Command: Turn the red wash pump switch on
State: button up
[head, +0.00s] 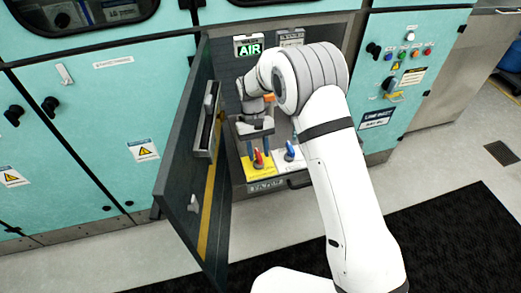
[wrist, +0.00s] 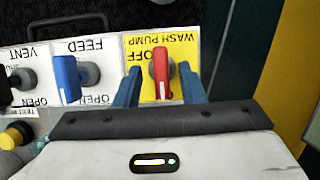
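The red wash pump switch (wrist: 161,76) is a red handle with a white line, on a yellow plate (wrist: 182,50) marked WASH PUMP and OFF, upside down in the wrist view. Its handle runs up and down in that view. In the head view the red switch (head: 258,159) sits on the yellow plate (head: 262,172) inside the open cabinet. My gripper (wrist: 160,69) is open, with one blue finger on each side of the red handle. A gap seems to show between the fingers and the handle. The gripper (head: 258,147) is above the switch in the head view.
A blue FEED switch (wrist: 66,78) and a dark VENT switch (wrist: 22,80) stand left of the red one in the wrist view. The open cabinet door (head: 185,165) is close to my gripper's left in the head view. A lit AIR sign (head: 249,48) is above.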

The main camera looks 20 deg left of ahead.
jog(key=shift+w+r, duration=0.1)
jog(key=shift+r, duration=0.05)
jog(key=v, duration=0.7)
jog(key=shift+r, duration=0.2)
jog(key=shift+a, duration=0.1)
